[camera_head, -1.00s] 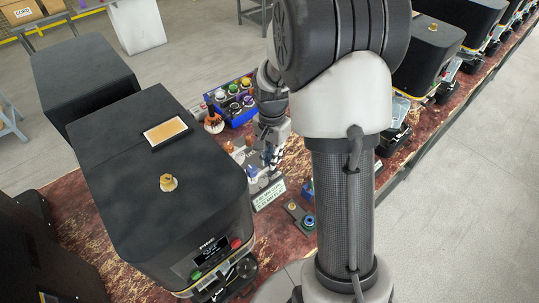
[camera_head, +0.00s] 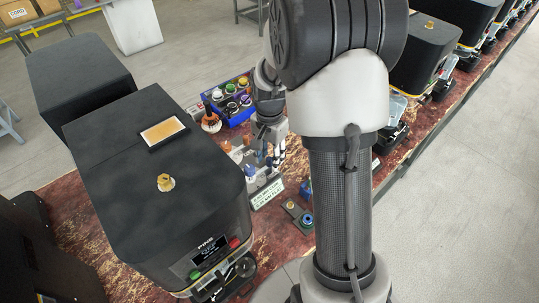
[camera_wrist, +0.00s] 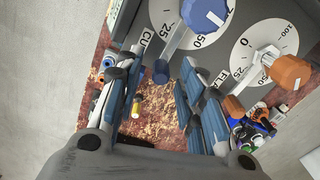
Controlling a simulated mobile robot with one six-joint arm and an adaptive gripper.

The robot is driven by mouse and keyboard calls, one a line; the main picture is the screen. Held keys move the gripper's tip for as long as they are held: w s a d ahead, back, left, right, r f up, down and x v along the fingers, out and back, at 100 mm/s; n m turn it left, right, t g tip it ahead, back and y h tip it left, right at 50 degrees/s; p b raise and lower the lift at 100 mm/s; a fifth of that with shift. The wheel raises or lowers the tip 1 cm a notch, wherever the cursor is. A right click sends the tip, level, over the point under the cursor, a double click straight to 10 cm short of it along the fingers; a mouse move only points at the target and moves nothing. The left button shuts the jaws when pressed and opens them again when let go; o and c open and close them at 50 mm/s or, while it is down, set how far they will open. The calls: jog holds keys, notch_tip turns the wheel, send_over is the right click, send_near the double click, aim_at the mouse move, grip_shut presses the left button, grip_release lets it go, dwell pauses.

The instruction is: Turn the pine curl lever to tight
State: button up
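The blue curl lever (camera_wrist: 187,40) has a faceted blue knob and stands over a white dial marked "CU", 25 and 50 in the wrist view. Its rod's end lies between my gripper's fingers (camera_wrist: 160,75) in that picture. The fingers are spread apart; contact with the lever cannot be told. In the head view my gripper (camera_head: 277,155) hangs beside the lever panel, and the blue lever (camera_head: 250,171) shows just left of it. The dark machine (camera_head: 160,180) with a small display, apparently labelled PINE, stands left of the panel. The tight mark is not readable.
An orange lever (camera_wrist: 275,72) on a second dial, partly lettered "FLA", sits close to the right finger. A blue box of coloured knobs (camera_head: 238,98) lies behind the panel. A sign (camera_head: 266,193) and a small device (camera_head: 300,216) are in front.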

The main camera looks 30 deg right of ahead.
aim_at(270, 159)
notch_tip(270, 159, up, 12)
dwell(0.6)
dwell(0.5)
